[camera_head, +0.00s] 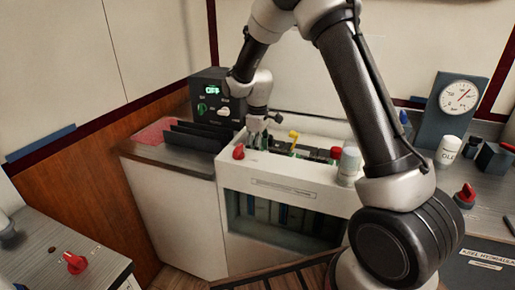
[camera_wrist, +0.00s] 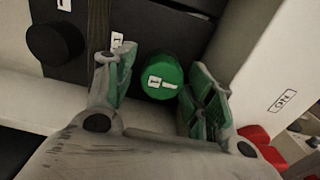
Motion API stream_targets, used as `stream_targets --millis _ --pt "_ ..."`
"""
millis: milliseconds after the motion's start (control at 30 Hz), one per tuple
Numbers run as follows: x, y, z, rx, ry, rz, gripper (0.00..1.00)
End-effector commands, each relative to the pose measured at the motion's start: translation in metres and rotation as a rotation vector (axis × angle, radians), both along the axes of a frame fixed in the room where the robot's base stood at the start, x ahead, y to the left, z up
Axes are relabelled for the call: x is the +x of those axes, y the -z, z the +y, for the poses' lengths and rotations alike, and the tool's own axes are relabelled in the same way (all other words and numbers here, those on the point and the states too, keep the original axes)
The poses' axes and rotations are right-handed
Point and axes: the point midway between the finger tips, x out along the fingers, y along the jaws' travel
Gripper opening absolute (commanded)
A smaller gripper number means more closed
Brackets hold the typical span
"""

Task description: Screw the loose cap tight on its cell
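In the wrist view a round green cap (camera_wrist: 160,76) with a white mark on top sits at a dark cell top (camera_wrist: 82,75). Its thread is hidden, so I cannot tell how far it is seated. My gripper (camera_wrist: 160,85) is open, with green-padded fingers on either side of the cap. A gap shows at the left finger; the right finger is close, and I cannot tell whether it touches. In the head view my gripper (camera_head: 257,138) points down over the left part of the white battery case (camera_head: 285,190); the green cap cannot be made out clearly there.
A black cap (camera_wrist: 55,42) sits left of the green one, past a dark strip. A red knob (camera_head: 238,152) and a red cover (camera_head: 336,152) are on the case. A yellow item (camera_head: 294,137) stands behind. A white jar (camera_head: 349,165) stands at the right end.

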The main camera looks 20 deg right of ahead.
Motion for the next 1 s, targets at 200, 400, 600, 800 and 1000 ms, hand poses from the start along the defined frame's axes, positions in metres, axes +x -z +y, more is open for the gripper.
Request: stream_targets --millis 200,400,600,800,1000 --pt "-0.002 0.0 0.001 0.001 0.0 0.006 0.62" --pt "-0.002 -0.012 0.001 0.001 0.0 0.004 0.62" --pt "0.0 -0.054 0.001 0.001 0.0 0.0 0.62" --pt "0.0 -0.095 0.0 0.001 0.0 0.0 0.62" --pt "0.0 -0.117 0.0 0.001 0.0 0.001 0.62"
